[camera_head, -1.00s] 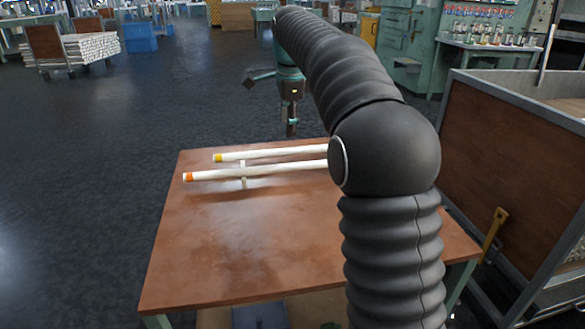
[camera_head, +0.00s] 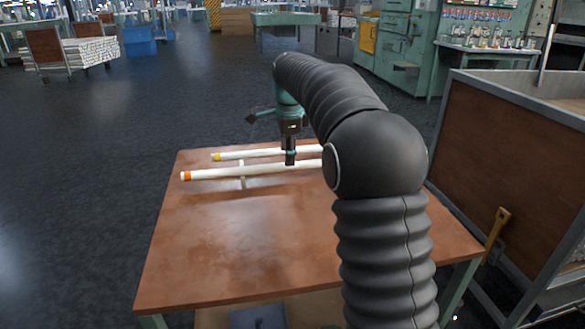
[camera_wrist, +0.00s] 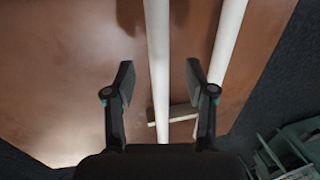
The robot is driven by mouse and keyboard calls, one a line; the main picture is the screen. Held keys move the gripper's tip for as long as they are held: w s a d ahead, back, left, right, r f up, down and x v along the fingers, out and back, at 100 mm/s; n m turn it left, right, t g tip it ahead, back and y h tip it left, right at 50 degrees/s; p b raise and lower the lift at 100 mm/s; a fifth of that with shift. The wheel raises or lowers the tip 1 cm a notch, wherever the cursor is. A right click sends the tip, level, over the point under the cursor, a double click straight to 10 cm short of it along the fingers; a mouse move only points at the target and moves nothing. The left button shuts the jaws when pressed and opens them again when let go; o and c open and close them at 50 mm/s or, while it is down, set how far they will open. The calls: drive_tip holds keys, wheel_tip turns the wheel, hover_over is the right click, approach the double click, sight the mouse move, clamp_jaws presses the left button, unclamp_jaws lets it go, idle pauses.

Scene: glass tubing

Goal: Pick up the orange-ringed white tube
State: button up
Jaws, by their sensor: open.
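The orange-ringed white tube (camera_head: 225,174) lies raised on a pale stand (camera_head: 242,180) above the brown table, its orange end at the left. The yellow-ringed white tube (camera_head: 245,154) lies behind it. My gripper (camera_head: 290,160) is over the orange-ringed tube, right of the stand. In the wrist view my gripper (camera_wrist: 159,84) is open, with one white tube (camera_wrist: 158,45) running between its fingers; from the layout this is the orange-ringed one, though no ring shows there. The other tube (camera_wrist: 228,42) is to the right, outside the fingers. My arm hides the tubes' right ends.
The front of the brown table (camera_head: 235,245) is clear. A wood-sided cart (camera_head: 500,165) stands to the right of the table. Green cabinets (camera_head: 400,45) stand further back. Dark floor is open to the left.

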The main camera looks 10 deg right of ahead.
drive_tip(key=f, duration=0.4)
drive_tip(key=shift+w+d+b, duration=0.25)
drive_tip(key=shift+b, duration=0.05)
clamp_jaws()
drive_tip(key=shift+r, duration=0.15)
drive_tip(key=shift+r, duration=0.5)
drive_tip(key=r, duration=0.1)
drive_tip(key=r+p, duration=0.1)
drive_tip(key=r, duration=0.1)
drive_tip(key=shift+d+r, duration=0.3)
drive_tip(key=shift+d, duration=0.1)
drive_tip(key=s+d+r+p, duration=0.1)
drive_tip(key=s+d+r, duration=0.2)
drive_tip(key=d+r, duration=0.3)
drive_tip(key=d, duration=0.4)
drive_tip(key=shift+d+r, duration=0.15)
drive_tip(key=shift+d, duration=0.1)
